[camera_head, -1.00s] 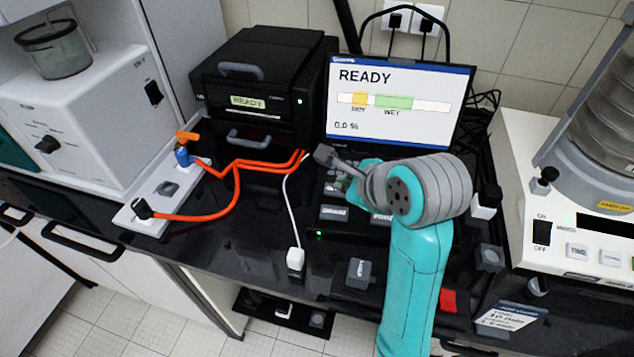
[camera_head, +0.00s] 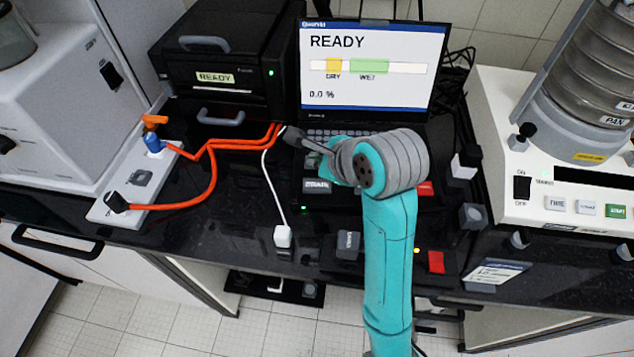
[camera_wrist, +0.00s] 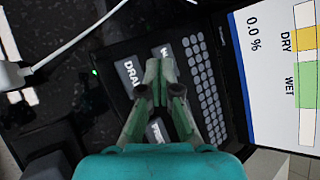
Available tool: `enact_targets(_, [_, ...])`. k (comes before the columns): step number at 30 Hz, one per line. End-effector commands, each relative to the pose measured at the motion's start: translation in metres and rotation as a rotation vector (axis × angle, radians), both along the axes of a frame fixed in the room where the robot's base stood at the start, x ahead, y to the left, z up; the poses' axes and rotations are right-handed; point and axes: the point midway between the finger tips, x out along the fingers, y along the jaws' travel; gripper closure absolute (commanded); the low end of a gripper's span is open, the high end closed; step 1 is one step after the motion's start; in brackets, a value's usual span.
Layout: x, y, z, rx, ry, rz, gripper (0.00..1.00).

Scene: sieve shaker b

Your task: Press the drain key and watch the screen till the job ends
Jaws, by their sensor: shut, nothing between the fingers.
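My gripper (camera_wrist: 161,68) is shut and empty, over the key panel. Its tips overlap a neighbouring key (camera_wrist: 166,51) in the wrist view, to the right of the drain key. I cannot tell whether they touch anything. In the head view my arm hides part of the panel.
A black printer-like unit (camera_head: 225,65) labelled READY stands left of the screen. Orange cables (camera_head: 215,160) and a white cable (camera_head: 268,185) lie beside the panel. A sieve shaker (camera_head: 590,110) stands at the right. A red block (camera_head: 436,262) is at the counter's front.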

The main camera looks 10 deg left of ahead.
Motion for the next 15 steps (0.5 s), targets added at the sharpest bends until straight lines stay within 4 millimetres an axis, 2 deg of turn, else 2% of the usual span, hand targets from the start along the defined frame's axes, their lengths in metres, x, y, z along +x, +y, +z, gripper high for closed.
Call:
enact_targets(6, [-0.001, 0.000, -0.029, -0.002, 0.003, 0.001, 1.00])
enact_targets(15, [0.000, 0.000, -0.049, 0.000, 0.000, 0.000, 1.00])
